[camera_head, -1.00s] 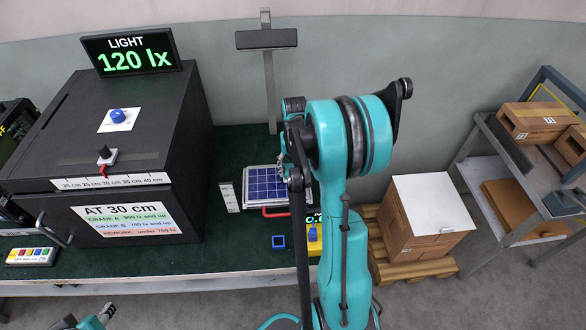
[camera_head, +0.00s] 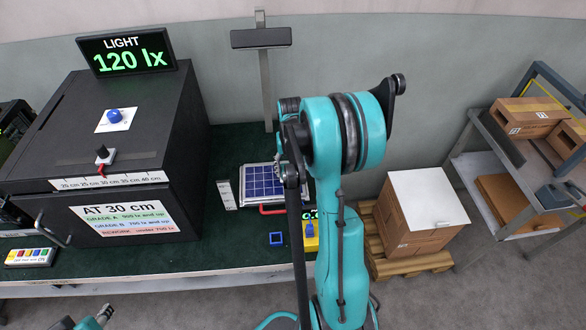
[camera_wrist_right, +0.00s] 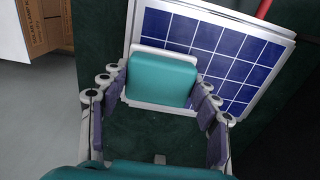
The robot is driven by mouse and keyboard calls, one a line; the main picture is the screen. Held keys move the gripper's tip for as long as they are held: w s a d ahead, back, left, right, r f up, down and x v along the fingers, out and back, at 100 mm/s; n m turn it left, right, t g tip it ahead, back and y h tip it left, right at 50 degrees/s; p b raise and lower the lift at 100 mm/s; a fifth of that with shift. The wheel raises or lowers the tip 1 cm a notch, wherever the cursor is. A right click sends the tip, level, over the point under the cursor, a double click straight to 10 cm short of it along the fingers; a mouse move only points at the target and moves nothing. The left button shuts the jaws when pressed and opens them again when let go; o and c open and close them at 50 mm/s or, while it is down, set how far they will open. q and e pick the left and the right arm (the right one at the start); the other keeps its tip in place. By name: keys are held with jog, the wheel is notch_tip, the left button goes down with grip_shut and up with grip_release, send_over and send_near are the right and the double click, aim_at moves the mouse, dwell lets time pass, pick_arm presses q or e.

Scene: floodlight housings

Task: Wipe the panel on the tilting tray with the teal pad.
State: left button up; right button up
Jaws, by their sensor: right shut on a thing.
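The solar panel (camera_head: 264,181), blue cells in a pale frame, lies on the bench in the head view, partly hidden by my right arm. It also fills the upper right of the right wrist view (camera_wrist_right: 225,50). A red handle (camera_head: 272,210) is at its front edge. My right gripper (camera_wrist_right: 163,77) is shut on the teal pad (camera_wrist_right: 162,80), which overlaps the panel's near edge in the wrist view. Whether the pad touches the panel I cannot tell. My right arm hides this gripper in the head view. My left gripper is not in view; only a bit of arm shows bottom left.
A black box (camera_head: 120,150) with a 120 lx display (camera_head: 126,54) stands left on the green bench. A post with a dark head (camera_head: 261,38) rises behind the panel. A yellow box with a blue knob (camera_head: 310,231) is beside my arm. Cartons (camera_head: 425,215) stand right on a pallet.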

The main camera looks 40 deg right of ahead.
jog(key=r, duration=0.1)
jog(key=r+p, duration=0.1)
jog(key=shift+w+d+r, duration=0.15)
jog(key=shift+w+r, duration=0.05)
jog(key=shift+r, duration=0.1)
jog(key=shift+r+p, duration=1.7)
jog(key=shift+r, duration=0.65)
